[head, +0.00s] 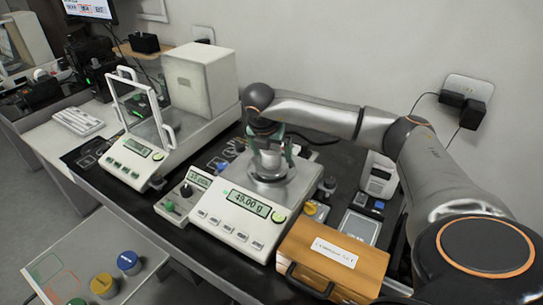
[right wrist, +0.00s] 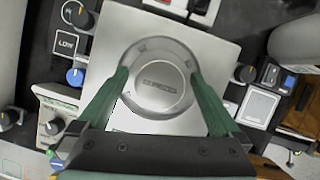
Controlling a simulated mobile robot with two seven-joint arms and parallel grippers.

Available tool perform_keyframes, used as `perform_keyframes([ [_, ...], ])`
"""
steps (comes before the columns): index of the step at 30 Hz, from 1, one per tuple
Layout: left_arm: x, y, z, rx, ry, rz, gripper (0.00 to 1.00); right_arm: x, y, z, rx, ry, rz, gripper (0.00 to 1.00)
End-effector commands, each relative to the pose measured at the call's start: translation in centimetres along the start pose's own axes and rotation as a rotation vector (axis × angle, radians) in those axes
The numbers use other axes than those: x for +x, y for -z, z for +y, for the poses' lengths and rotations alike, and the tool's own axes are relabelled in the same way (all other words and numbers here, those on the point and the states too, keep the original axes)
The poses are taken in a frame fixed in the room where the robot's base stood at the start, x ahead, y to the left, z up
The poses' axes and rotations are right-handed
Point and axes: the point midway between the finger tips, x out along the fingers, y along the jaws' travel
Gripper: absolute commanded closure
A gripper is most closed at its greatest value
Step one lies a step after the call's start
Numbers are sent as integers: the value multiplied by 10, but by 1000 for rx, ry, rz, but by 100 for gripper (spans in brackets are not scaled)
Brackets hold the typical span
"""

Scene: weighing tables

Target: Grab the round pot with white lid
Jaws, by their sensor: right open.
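A round pale grey-white pot (head: 271,161) stands upright on the metal pan (head: 285,196) of a balance (head: 240,222) whose display reads 49.00 g. In the right wrist view a round, light-grey disc with dark lettering, seemingly its lid (right wrist: 160,87), faces the camera. My right gripper (head: 270,147) comes from above and is open. Its green fingers, also in the right wrist view (right wrist: 158,75), stand on either side of the round top. I cannot tell whether they touch it. My left gripper is not in view.
A wooden case (head: 327,262) with a dark handle sits in front right of the balance. A glass-doored balance (head: 140,158) stands to the left. A small knobbed box (head: 184,194) is close beside the pan balance. Blue and yellow knobs (head: 103,285) sit on the front-left table.

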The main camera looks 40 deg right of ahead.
Motion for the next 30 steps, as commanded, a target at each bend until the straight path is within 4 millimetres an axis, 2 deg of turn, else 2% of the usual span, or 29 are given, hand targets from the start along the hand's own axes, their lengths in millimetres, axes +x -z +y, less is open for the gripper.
perform_keyframes([
  [4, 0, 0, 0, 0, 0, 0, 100, 0, 0, 0, 0, 0, 0, 1],
  [27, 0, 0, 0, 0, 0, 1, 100, -1, 0, 0, 0, 0, 0, 88],
  [30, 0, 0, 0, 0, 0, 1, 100, -1, 0, 0, 0, -1, 0, 88],
])
